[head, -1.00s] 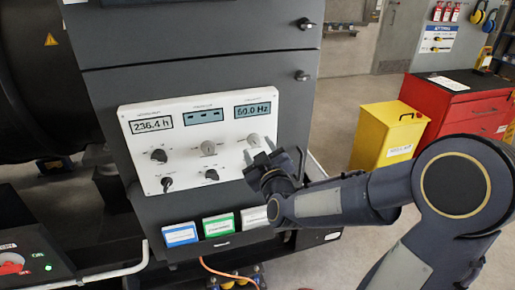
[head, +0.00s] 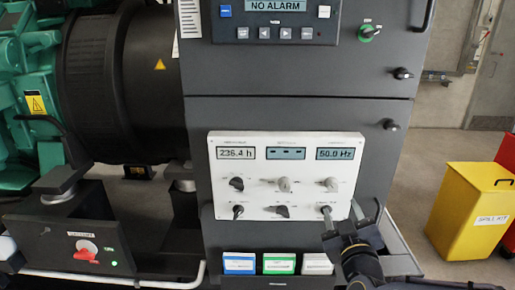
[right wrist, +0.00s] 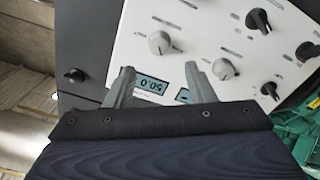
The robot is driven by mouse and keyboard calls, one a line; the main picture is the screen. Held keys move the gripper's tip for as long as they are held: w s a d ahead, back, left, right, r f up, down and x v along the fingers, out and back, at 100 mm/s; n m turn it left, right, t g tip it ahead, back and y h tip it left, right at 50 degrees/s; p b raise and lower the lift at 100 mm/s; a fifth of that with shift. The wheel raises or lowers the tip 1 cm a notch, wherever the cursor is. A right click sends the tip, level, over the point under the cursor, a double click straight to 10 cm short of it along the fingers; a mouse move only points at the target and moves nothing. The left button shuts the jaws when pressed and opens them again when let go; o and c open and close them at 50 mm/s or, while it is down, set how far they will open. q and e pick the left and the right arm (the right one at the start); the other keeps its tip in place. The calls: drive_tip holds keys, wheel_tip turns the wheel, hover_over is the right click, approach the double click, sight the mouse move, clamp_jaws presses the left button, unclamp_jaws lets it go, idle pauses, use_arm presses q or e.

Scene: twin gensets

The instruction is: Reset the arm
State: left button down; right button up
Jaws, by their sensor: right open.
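My right gripper (head: 343,225) is at the lower right corner of the white control panel (head: 258,206) in the head view. Its two fingers are apart, with nothing between them. The right wrist view shows the same open gripper (right wrist: 162,85) with the white panel (right wrist: 205,35) beyond its fingertips. The panel carries several knobs and three displays, reading 236.4 h, dashes, and what looks like 50.0 Hz. The lower right knob (head: 326,210) is close to the left finger; I cannot tell whether they touch. My left gripper is not in view.
An alarm display (head: 278,7) reading NO ALARM is above the panel. Blue, green and white cards (head: 279,264) sit below it. A yellow bin (head: 470,212) stands at right, with bare floor (head: 420,190) beside the cabinet.

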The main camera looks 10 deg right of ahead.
drive_tip(key=s+a+f+m+g+y, duration=0.1)
drive_tip(key=s+a+f+g+y, duration=0.1)
drive_tip(key=s, duration=0.4)
drive_tip(key=s+a+f+m+g+y, duration=0.2)
drive_tip(key=s+a+f+g+y, duration=0.1)
drive_tip(key=s+g, duration=0.3)
drive_tip(key=s+a+f+m+g+y, duration=0.1)
drive_tip(key=s+a+f+g+y, duration=0.2)
drive_tip(key=s, duration=0.5)
drive_tip(key=shift+s+a+f+g, duration=0.25)
drive_tip(key=shift+a+f+g, duration=0.15)
drive_tip(key=shift+a+f, duration=0.25)
idle(2.2)
